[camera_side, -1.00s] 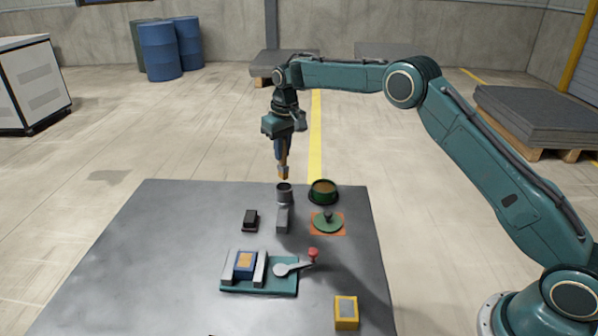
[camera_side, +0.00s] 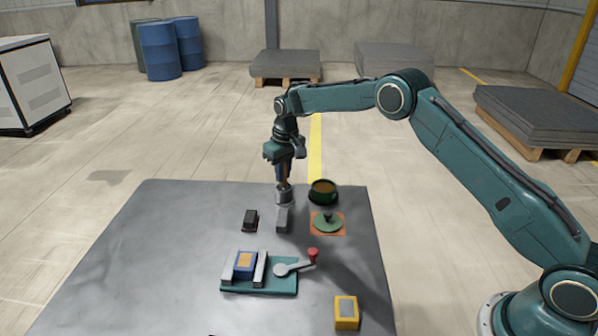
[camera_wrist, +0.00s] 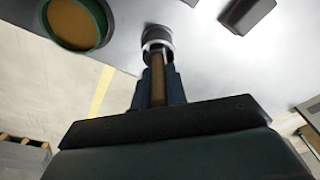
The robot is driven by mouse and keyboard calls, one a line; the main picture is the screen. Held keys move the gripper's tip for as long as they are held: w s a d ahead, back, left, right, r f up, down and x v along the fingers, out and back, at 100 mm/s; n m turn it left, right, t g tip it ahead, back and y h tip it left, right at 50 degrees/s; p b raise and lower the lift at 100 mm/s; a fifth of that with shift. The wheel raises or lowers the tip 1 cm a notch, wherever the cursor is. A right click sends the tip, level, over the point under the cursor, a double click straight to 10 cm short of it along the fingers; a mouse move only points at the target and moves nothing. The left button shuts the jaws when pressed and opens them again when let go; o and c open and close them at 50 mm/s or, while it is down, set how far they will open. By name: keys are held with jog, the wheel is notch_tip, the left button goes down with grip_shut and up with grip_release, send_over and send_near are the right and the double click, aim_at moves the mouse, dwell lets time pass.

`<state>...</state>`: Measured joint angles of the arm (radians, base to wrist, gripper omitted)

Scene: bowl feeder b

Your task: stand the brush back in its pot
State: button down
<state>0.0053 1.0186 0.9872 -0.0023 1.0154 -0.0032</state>
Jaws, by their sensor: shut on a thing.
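The pot (camera_side: 284,196) is a small grey metal cup near the back edge of the table; it also shows in the wrist view (camera_wrist: 156,34). My gripper (camera_side: 284,180) is directly above the pot, pointing down. It is shut on the brush (camera_wrist: 158,80), whose brown shaft shows between the fingers in the wrist view. The brush's lower end is at or inside the pot's mouth and is hidden by the rim. How deep it sits I cannot tell.
A green bowl with brown contents (camera_side: 323,191) stands close to the right of the pot. A grey block (camera_side: 282,219) is just in front, a dark block (camera_side: 250,219) to its left. A green knobbed lid (camera_side: 327,222) lies on an orange square. A clamp fixture (camera_side: 259,275) and yellow block (camera_side: 346,312) are nearer.

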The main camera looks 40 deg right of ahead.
aim_at(286, 188)
jog(key=shift+f, duration=0.1)
jog(key=c, duration=1.4)
grip_release()
notch_tip(286, 188, up, 12)
jog(key=s, duration=0.1)
jog(key=shift+s, duration=0.2)
